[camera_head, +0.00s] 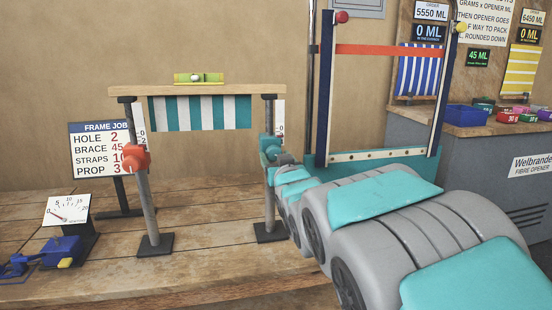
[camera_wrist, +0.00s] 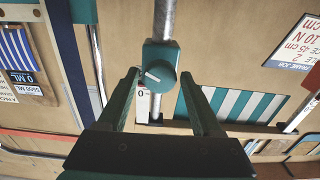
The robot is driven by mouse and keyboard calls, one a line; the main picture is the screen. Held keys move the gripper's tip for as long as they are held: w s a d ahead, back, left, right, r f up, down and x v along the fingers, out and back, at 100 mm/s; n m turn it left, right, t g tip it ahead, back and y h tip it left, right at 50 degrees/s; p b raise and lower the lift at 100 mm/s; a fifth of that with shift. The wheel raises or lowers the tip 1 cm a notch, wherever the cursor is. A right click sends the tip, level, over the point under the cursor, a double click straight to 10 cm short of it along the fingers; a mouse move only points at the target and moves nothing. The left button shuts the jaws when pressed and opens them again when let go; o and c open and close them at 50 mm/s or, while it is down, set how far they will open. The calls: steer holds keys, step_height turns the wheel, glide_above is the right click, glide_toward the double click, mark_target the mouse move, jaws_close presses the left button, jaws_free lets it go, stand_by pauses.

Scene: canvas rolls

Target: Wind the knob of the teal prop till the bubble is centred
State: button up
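The teal prop (camera_head: 270,148) stands under the right end of a wooden beam (camera_head: 225,90), partly hidden by my arm. Its round teal knob (camera_wrist: 160,75) has a white mark pointing left and slightly up in the wrist view. My gripper (camera_wrist: 159,82) is open, with one finger on each side of the knob and visible gaps between; whether the fingertips reach around it I cannot tell. In the head view my arm hides the gripper. A yellow-green level (camera_head: 212,79) lies on the beam. Its pale bubble (camera_head: 195,78) shows near the middle, slightly left; the exact offset is too small to tell.
An orange-collared prop (camera_head: 134,158) holds the beam's left end. Striped teal cloth (camera_head: 202,112) hangs under the beam. A job sign (camera_head: 95,150), a dial gauge (camera_head: 68,210) and a blue tool (camera_head: 60,250) stand left. A tall blue-sided frame (camera_head: 325,90) stands close right of the teal prop.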

jaws_close()
stand_by(0.3)
steer(key=shift+m, duration=0.3)
steer(key=shift+a+m+b, duration=0.1)
steer(key=shift+m+b, duration=0.45)
steer(key=shift+m, duration=0.05)
steer(key=m+b, duration=0.1)
steer(key=m, duration=0.3)
steer(key=shift+b, duration=0.3)
steer(key=m, duration=0.6)
steer(key=shift+r+m, duration=0.15)
steer(key=shift+m, duration=0.15)
steer(key=shift+o, duration=1.6)
jaws_free()
